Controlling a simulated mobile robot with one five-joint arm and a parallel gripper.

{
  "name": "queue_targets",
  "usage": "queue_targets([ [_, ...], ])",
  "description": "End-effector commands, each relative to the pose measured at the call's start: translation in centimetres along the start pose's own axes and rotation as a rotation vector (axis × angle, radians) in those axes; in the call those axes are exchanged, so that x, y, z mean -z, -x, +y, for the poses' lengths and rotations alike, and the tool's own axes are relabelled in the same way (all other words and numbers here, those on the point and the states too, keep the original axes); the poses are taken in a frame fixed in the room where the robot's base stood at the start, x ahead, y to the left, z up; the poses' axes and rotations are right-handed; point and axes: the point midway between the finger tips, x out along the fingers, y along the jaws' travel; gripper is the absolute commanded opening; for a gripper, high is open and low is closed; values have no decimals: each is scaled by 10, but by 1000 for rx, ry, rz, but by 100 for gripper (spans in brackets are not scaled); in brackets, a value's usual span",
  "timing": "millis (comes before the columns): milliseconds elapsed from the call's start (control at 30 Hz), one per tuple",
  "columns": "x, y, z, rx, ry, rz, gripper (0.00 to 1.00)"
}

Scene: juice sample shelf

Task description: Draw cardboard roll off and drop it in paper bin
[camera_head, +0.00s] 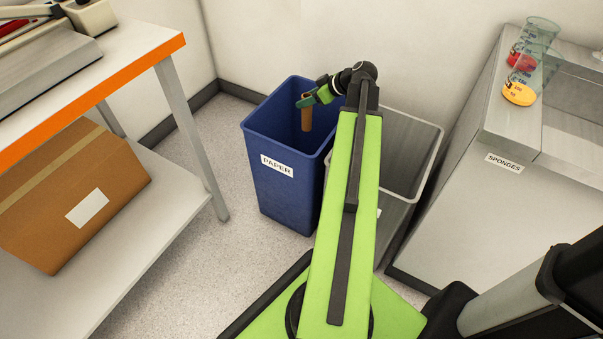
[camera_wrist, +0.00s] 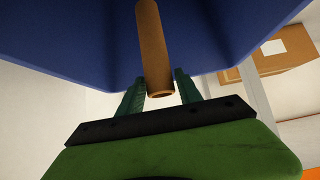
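The cardboard roll (camera_head: 306,119) is a slim brown tube. It hangs roughly upright over the opening of the blue bin (camera_head: 277,197), which is labelled PAPER. My gripper (camera_head: 307,101) is above the bin opening, with its green fingers at the roll's upper end. In the wrist view, the roll (camera_wrist: 154,45) stands between the two fingers of my gripper (camera_wrist: 160,85), which look shut on it near one end. The blue bin (camera_wrist: 70,35) fills the upper part of that view. The bin's floor is hidden.
A grey bin (camera_head: 408,145) stands right of the blue one, partly behind my arm. At left is an orange-edged table (camera_head: 130,78) with a cardboard box (camera_head: 75,190) below. At right, beakers (camera_head: 525,80) stand on a unit labelled SPONGES.

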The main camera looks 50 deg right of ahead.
Motion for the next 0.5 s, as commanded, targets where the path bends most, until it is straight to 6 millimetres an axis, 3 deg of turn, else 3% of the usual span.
queue_targets([
  [33, 0, 0, 0, 0, 0, 0, 50],
  [100, 0, 0, 0, 0, 0, 0, 59],
  [367, 0, 0, 0, 0, 0, 0, 60],
  [500, 2, 11, 0, -1, 0, 0, 60],
])
